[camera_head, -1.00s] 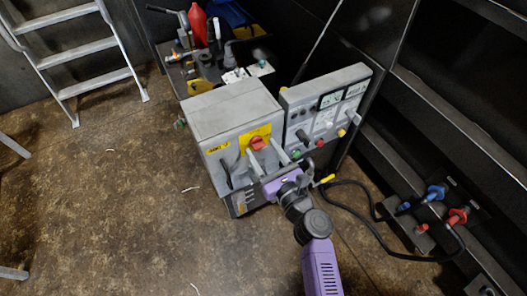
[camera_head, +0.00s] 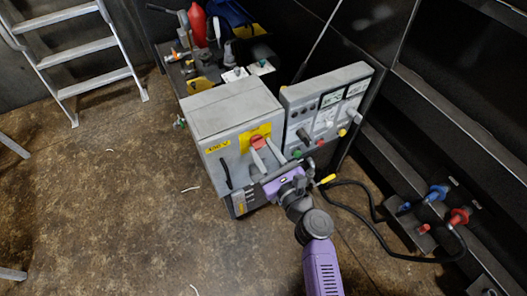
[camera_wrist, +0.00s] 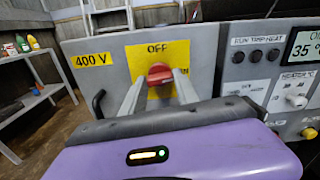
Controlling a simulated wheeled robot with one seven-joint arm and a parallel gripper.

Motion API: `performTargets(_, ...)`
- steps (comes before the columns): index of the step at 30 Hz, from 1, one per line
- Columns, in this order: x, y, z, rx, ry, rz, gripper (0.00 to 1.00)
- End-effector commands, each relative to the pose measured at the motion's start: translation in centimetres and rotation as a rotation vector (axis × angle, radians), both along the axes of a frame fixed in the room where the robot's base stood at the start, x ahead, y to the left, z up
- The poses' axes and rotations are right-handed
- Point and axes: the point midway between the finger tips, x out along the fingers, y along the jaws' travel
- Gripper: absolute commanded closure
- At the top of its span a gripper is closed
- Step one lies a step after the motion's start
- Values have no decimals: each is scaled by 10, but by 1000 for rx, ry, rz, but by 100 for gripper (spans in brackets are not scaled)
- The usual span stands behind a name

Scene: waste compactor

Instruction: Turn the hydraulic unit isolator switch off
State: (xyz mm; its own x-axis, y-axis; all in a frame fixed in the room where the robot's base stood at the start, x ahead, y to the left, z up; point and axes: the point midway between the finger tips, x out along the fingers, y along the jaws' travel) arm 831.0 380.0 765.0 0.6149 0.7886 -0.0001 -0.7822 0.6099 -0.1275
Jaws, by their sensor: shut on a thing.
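The red rotary isolator switch (camera_head: 257,141) sits on a yellow plate on the front of the grey 400 V cabinet (camera_head: 232,106). In the wrist view the red knob (camera_wrist: 160,73) lies roughly level, with "OFF" printed above it on the yellow plate (camera_wrist: 184,52). My gripper (camera_head: 262,148) is at the cabinet front, shut on the knob. In the wrist view its two pale fingers (camera_wrist: 160,80) stand at the knob's left and right ends. The lower part of the plate is partly hidden by my gripper.
A control panel (camera_head: 325,112) with buttons, knobs and a display stands right beside the cabinet. A black handle (camera_wrist: 99,103) projects at the cabinet's left. Floor to the left is mostly clear.

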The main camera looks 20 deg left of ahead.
Motion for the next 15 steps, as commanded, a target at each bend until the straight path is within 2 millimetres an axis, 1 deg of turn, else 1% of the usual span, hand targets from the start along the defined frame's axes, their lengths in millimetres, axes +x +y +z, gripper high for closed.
performTargets(1,0,-1,-4,-20,-28,-1,100)
performTargets(15,0,-1,-5,-288,-369,-2,100)
